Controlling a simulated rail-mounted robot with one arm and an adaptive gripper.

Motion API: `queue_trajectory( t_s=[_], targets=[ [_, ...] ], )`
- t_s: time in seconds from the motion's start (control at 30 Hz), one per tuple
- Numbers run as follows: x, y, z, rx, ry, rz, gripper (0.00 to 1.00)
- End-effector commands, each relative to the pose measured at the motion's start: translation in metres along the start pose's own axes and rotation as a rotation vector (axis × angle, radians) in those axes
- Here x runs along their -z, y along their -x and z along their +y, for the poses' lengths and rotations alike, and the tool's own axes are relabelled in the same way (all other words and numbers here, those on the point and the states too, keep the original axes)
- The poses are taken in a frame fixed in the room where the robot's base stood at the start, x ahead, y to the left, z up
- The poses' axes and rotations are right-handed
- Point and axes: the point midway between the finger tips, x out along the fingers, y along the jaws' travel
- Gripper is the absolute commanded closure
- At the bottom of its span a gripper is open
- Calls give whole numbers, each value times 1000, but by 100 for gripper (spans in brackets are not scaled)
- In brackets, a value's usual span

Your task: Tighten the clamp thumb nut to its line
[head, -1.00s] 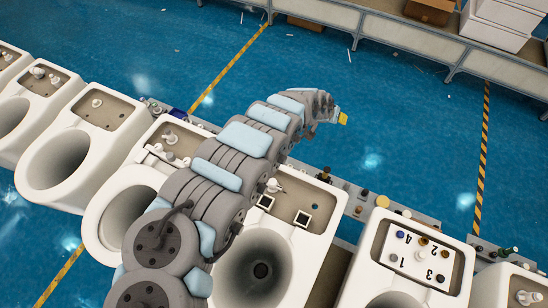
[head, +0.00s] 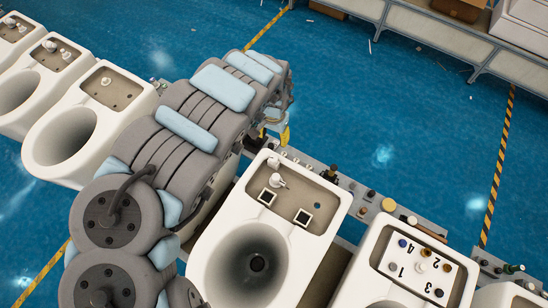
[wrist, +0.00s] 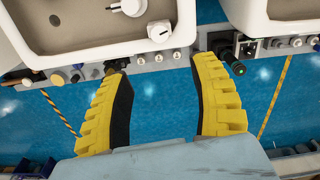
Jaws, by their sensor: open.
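My gripper (wrist: 165,95) is open and empty in the wrist view, its two yellow, black-lined fingers spread below a grey rail (wrist: 180,62). In the head view one yellow finger (head: 285,136) shows beyond the rear of the toilet with two square marks. No part is clearly identifiable as the clamp thumb nut, and no line is readable. A black cylinder with a green ring (wrist: 236,67) lies near the right fingertip, apparently on the rail.
Several small knobs line the rail, including a dark one near the left fingertip. The toilet (head: 305,218) stands in a row with others. A white numbered plate (head: 420,262) sits on the toilet to its right. Blue floor behind the rail is open.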

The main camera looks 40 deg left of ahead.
Motion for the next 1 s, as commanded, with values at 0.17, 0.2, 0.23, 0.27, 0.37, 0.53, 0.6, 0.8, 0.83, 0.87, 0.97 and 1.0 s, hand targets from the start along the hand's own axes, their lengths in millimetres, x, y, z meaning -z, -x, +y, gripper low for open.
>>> queue_trajectory(
  t_s=[0.17,0.2,0.23,0.27,0.37,0.53,0.6,0.8,0.83,0.87,0.97,1.0],
  targets=[
    [-1,-21,2,-5,1,-2,39],
    [-1,-25,2,-4,0,-2,39],
    [0,-27,2,-4,1,-1,39],
    [0,-30,1,-4,1,0,39],
    [0,-41,2,-4,0,-1,39],
    [1,-56,2,-4,1,3,39],
    [1,-62,2,-4,0,3,39],
    [0,-81,2,-4,1,1,39],
    [0,-84,2,-4,1,1,39],
    [0,-86,2,-4,1,1,39],
    [0,-96,2,-5,1,0,39],
    [-1,-99,2,-4,1,0,39]
  ],
)
